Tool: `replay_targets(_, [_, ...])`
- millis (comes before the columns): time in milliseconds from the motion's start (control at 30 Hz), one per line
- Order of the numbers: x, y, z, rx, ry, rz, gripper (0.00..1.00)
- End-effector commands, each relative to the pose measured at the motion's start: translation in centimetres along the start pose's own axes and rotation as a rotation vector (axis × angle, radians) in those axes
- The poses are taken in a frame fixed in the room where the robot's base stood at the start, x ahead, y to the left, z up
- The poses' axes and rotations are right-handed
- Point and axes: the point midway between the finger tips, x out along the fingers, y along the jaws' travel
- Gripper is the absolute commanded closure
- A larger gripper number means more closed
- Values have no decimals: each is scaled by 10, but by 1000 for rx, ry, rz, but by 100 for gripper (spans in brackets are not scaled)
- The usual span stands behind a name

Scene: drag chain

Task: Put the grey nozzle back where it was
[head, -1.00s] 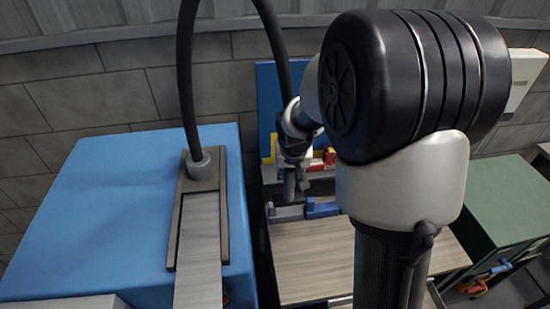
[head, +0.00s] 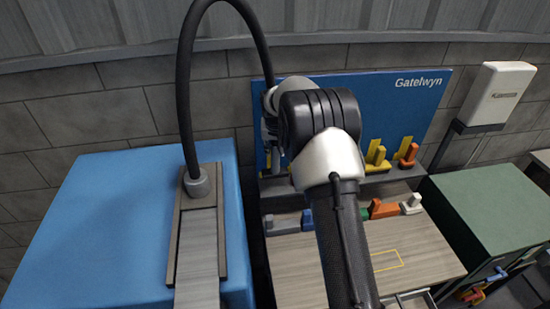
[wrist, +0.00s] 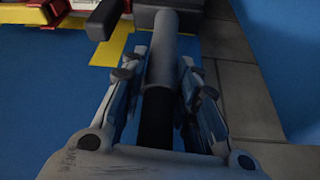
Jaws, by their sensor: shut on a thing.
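My gripper (wrist: 160,95) is shut on a grey nozzle (wrist: 167,55), seen in the wrist view as a grey cylinder between the fingers. A dark grey crosspiece shows at its far end; whether it belongs to the nozzle or to something behind is unclear. In the head view my gripper (head: 274,150) is beside the left end of the blue backboard (head: 365,105), partly hidden by my arm. Yellow marks (wrist: 112,48) show on the board. A grey piece (head: 283,225) also lies on the bench, left of a blue piece (head: 307,219).
A green piece (head: 364,213), an orange one (head: 385,209) and a white one (head: 412,204) lie along the bench (head: 425,245). A yellow nozzle (head: 377,156) and an orange one (head: 408,157) stand at the board. A black hose (head: 187,90) arches over the blue machine (head: 110,220).

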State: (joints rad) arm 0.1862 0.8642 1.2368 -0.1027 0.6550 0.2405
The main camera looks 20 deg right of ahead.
Motion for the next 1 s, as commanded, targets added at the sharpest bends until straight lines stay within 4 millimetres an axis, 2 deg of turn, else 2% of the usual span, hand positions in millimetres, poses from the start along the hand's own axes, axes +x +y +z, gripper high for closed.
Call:
replay_targets(233, [18,0,8,0,-1,0,91])
replay_targets(467, [51,0,20,0,1,0,91])
replay_targets(867, [58,0,20,0,3,0,91])
replay_targets(900, [59,0,21,0,1,0,71])
replay_targets(1000, [58,0,20,0,1,0,64])
